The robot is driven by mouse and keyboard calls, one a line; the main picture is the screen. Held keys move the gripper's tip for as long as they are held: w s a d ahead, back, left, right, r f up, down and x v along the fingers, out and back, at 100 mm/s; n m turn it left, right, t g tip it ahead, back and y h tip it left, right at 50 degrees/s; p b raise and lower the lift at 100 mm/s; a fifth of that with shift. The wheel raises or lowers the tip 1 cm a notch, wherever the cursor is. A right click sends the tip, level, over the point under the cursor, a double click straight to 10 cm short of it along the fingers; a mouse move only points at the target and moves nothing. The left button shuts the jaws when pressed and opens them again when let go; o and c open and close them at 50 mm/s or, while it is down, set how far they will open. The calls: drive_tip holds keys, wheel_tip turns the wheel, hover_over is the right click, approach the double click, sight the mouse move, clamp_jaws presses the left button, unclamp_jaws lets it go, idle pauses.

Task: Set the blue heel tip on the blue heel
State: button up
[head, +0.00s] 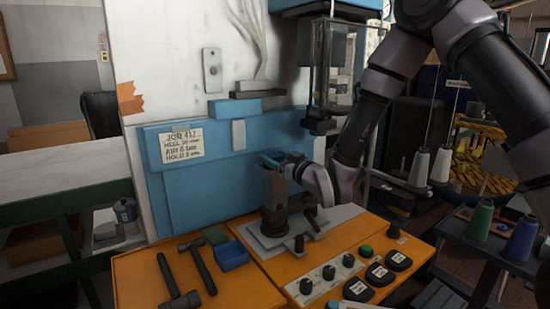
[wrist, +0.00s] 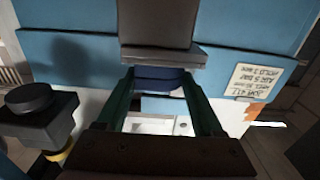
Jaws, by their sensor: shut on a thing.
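My gripper (head: 278,160) reaches in from the right, over the top of the dark post of the press on the orange bench. In the wrist view my green-sided fingers (wrist: 161,85) stand either side of a dark blue piece, the blue heel tip (wrist: 160,78), and are shut on it. The wrist picture is upside down. The grey post (wrist: 155,22) and its flat plate (wrist: 165,57) are right against the piece in that picture; I cannot tell whether they touch. I cannot make out a separate blue heel; it may be hidden at the post top.
Knobs and black buttons (head: 380,273) line the front right. A blue panel (head: 200,185) with a note card (head: 182,145) stands close behind.

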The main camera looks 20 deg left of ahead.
drive_tip(key=o, duration=1.4)
drive_tip(key=shift+c, duration=0.2)
drive_tip(key=shift+d, duration=0.1)
drive_tip(key=v, duration=1)
drive_tip(key=shift+s+d, duration=0.2)
drive_tip(key=shift+s, duration=0.05)
drive_tip(key=shift+w, duration=0.1)
